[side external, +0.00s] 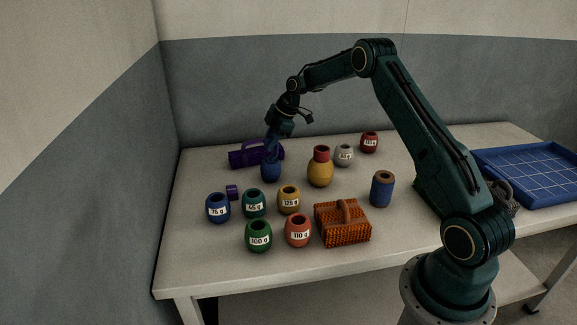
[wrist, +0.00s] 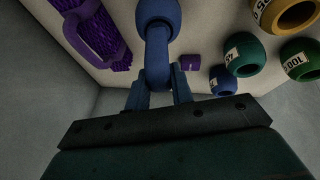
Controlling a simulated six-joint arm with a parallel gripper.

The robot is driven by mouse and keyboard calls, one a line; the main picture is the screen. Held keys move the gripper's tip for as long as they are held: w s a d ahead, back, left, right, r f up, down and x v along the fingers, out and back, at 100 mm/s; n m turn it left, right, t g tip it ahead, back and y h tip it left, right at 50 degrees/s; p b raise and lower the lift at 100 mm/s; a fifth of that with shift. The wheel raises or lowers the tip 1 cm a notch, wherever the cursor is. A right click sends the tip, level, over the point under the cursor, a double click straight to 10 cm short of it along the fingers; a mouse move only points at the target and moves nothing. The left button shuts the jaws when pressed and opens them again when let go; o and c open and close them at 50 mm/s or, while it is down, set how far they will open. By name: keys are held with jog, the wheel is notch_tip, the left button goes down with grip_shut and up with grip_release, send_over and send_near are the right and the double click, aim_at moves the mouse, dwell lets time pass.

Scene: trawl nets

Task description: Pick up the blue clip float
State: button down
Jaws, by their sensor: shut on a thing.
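The blue clip float (side external: 270,173) has a rounded body and a narrower neck. In the side view it is upright below my gripper (side external: 271,147), at the back left of the table. In the wrist view the float (wrist: 158,12) shows at the top, its neck running down between the fingers of my gripper (wrist: 160,82). My gripper is shut on the neck end. I cannot tell whether the float's base touches the table.
A purple bundle with a handle (side external: 243,157) lies close behind the float. A small purple block (side external: 232,192) and several labelled floats, including a teal one (side external: 254,204), stand in front. A yellow jar (side external: 320,172) stands to the right. A blue tray (side external: 483,157) is far right.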

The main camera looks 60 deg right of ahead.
aim_at(271, 159)
notch_tip(271, 159, up, 10)
dwell(0.9)
jog(key=shift+r, duration=0.1)
dwell(0.4)
